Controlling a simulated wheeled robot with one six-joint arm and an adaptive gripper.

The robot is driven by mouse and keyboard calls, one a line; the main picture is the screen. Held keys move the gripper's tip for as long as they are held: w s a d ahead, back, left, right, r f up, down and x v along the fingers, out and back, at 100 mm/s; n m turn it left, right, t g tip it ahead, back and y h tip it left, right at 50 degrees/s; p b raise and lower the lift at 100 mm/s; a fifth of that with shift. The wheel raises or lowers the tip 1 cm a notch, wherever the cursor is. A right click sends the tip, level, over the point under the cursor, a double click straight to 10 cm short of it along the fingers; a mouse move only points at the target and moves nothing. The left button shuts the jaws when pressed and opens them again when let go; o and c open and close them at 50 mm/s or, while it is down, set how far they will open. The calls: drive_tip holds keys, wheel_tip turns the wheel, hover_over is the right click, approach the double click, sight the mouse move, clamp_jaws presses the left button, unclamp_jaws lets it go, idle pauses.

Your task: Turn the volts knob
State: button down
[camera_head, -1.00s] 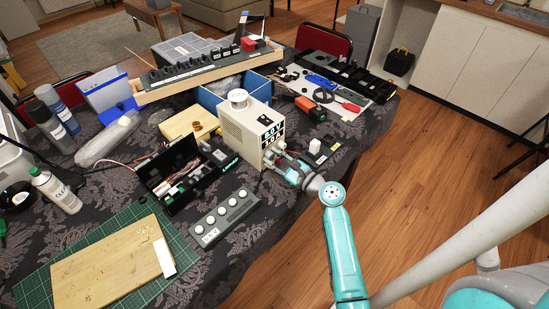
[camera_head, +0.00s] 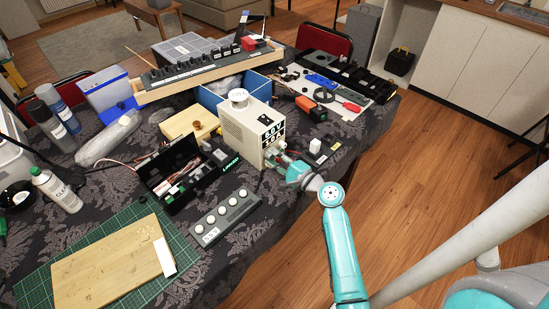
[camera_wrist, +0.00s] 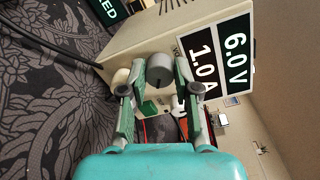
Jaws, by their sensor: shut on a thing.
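The beige power supply (camera_head: 246,131) stands on the table, with its front panel facing my gripper. In the wrist view its display (camera_wrist: 212,57) reads 6.0 V and 1.0 A. The grey volts knob (camera_wrist: 160,68) sits between my gripper's fingertips, with part of a label starting with V beside it. My gripper (camera_wrist: 161,76) is shut on this knob, one finger on each side. In the head view my gripper (camera_head: 281,160) is at the supply's front and hides the knob. A paler knob (camera_wrist: 121,77) sits just left of the left finger in the wrist view.
An open black case (camera_head: 180,172) and a grey button box (camera_head: 225,216) lie left of my arm. A dark cable (camera_wrist: 45,42) runs left of the supply in the wrist view.

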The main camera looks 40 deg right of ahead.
drive_tip(key=shift+n, duration=0.3)
drive_tip(key=shift+f, duration=0.1)
drive_tip(key=c, duration=0.8)
unclamp_jaws()
drive_tip(key=shift+c, duration=0.2)
drive_tip(key=shift+s, duration=0.1)
drive_tip(key=shift+s+d+r, duration=0.1)
drive_tip(key=shift+s, duration=1.85)
drive_tip(key=shift+s+d+r, duration=0.1)
drive_tip(key=shift+s, duration=1.85)
